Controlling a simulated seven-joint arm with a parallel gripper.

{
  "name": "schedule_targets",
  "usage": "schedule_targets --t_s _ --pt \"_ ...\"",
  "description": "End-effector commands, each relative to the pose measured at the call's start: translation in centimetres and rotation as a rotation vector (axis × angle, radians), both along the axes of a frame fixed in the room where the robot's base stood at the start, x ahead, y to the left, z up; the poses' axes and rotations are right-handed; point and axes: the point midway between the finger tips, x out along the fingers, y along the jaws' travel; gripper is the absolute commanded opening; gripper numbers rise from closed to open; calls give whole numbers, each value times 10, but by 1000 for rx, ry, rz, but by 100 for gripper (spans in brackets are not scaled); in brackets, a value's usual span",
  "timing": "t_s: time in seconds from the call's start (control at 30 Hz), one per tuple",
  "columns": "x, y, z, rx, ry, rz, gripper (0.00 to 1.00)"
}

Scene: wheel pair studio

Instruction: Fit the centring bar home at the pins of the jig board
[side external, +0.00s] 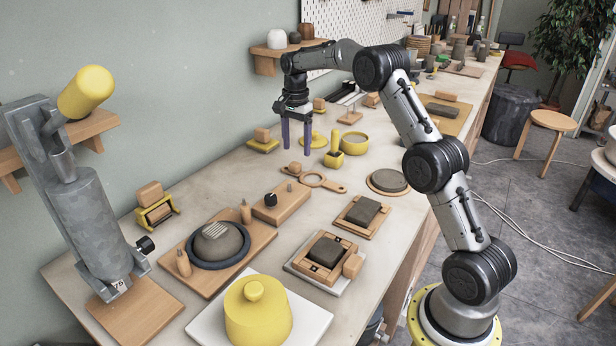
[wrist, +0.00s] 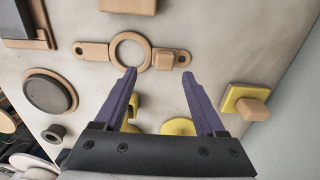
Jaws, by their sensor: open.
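The centring bar (side external: 333,187) is a flat wooden bar with a ring in its middle, a holed lug at each end and a small raised block on one side. It lies on the bench and shows whole in the wrist view (wrist: 97,51). My gripper (side external: 296,150) is open and empty, above the bench near the bar. In the wrist view my gripper's tips (wrist: 159,72) lie either side of the block's image, apart from it. The jig board (side external: 207,284) is wooden, with two upright wooden pins (side external: 183,263) flanking a blue ring and grey dome.
A wooden block with a black knob (side external: 281,205) lies between bar and jig board. A yellow lidded pot (side external: 258,312), a grey cylinder machine (side external: 92,225) and wooden frames with dark slabs (side external: 328,250) stand nearby. Yellow pieces (side external: 353,144) sit behind the bar.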

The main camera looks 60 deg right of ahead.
Motion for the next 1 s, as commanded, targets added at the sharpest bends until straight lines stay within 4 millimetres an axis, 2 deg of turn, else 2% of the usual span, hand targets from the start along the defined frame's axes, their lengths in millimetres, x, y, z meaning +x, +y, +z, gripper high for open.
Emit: schedule_targets --t_s 0.23,0.53,0.87,1.0 --pt "1 0 -18 1 2 1 72" --pt "8 0 -57 1 0 1 72" --pt "8 -1 -62 0 -1 1 72" --pt "8 -1 -62 0 -1 1 47"
